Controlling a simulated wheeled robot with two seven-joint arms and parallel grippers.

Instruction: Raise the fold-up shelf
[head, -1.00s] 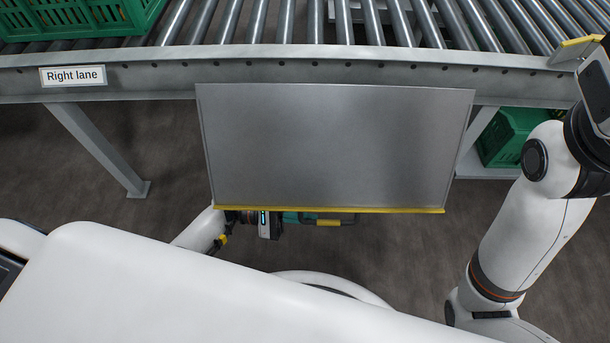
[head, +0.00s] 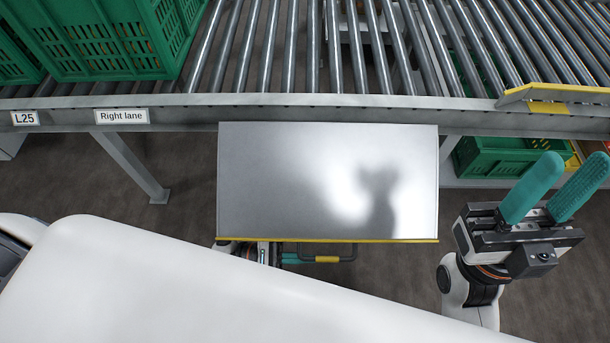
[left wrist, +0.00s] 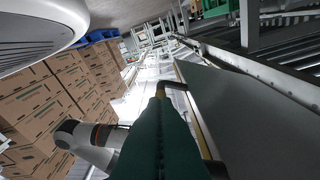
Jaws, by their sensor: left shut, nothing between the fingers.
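The fold-up shelf (head: 290,185) is a grey metal panel with a yellow front edge, hinged below the conveyor's side rail. It looks tilted upward from hanging, with its lower edge swung out toward me. A dark handle with a yellow grip (head: 327,259) shows under that edge. My left gripper (head: 290,258) is shut and empty, with teal fingers under the shelf beside the handle; the panel partly hides it. In the left wrist view its fingers (left wrist: 160,115) lie by the handle (left wrist: 172,86) and the shelf (left wrist: 240,115); contact is unclear. My right gripper (head: 575,172) is open and empty, right of the shelf.
The roller conveyor (head: 300,50) runs behind the shelf, with a green crate (head: 125,40) at its left. Another green crate (head: 500,155) stands under the conveyor at right. A conveyor leg (head: 135,170) is left of the shelf. Cardboard boxes (left wrist: 50,105) are stacked further off.

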